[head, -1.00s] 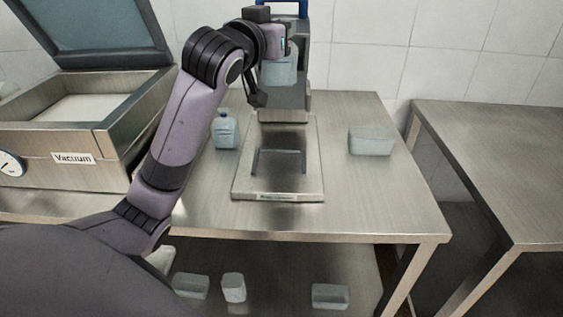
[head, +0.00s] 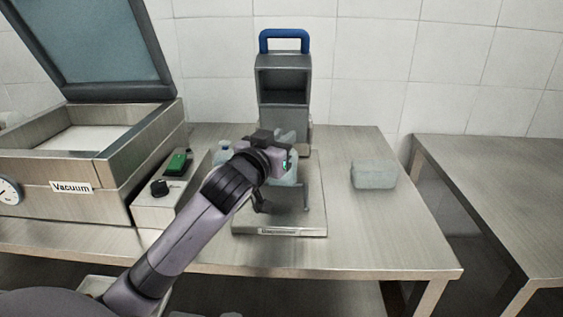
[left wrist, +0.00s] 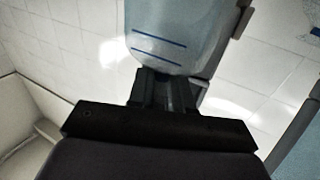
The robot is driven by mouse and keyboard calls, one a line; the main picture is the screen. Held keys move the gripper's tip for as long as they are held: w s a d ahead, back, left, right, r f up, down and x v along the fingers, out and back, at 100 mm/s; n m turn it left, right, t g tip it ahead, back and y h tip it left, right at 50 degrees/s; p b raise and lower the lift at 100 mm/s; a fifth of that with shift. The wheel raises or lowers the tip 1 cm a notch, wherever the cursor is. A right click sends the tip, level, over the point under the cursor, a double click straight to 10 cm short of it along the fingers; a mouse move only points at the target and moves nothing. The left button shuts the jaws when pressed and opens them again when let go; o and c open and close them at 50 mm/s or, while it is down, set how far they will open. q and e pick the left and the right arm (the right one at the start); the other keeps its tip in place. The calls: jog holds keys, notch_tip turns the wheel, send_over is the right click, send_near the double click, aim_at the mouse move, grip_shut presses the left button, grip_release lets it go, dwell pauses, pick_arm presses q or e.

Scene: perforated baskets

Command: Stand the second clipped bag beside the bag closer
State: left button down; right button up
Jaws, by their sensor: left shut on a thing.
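My left gripper (head: 280,164) is shut on a pale translucent bag (head: 291,176), in front of the bag closer (head: 284,90). The bag closer is a grey upright machine with a blue handle and a flat base. The held bag is over or at this base; I cannot tell whether it touches. In the left wrist view, the gripper fingers (left wrist: 165,88) meet the end of the bag (left wrist: 172,32), which has blue lines. Another pale bag (head: 224,153) stands to the left of the closer, partly hidden by my arm. My right gripper is out of view.
The vacuum machine (head: 75,175), lid open, stands at left, beside a box with a green part and black knob (head: 160,198). A pale translucent block-shaped container (head: 374,174) sits at right. The table (head: 385,235) is clear around it. Another table (head: 490,170) stands further right.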

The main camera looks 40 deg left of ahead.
pick_arm(q)
jog(key=shift+f, duration=2.1)
jog(key=shift+f, duration=0.2)
jog(key=c, duration=1)
grip_release()
jog(key=shift+c, duration=0.2)
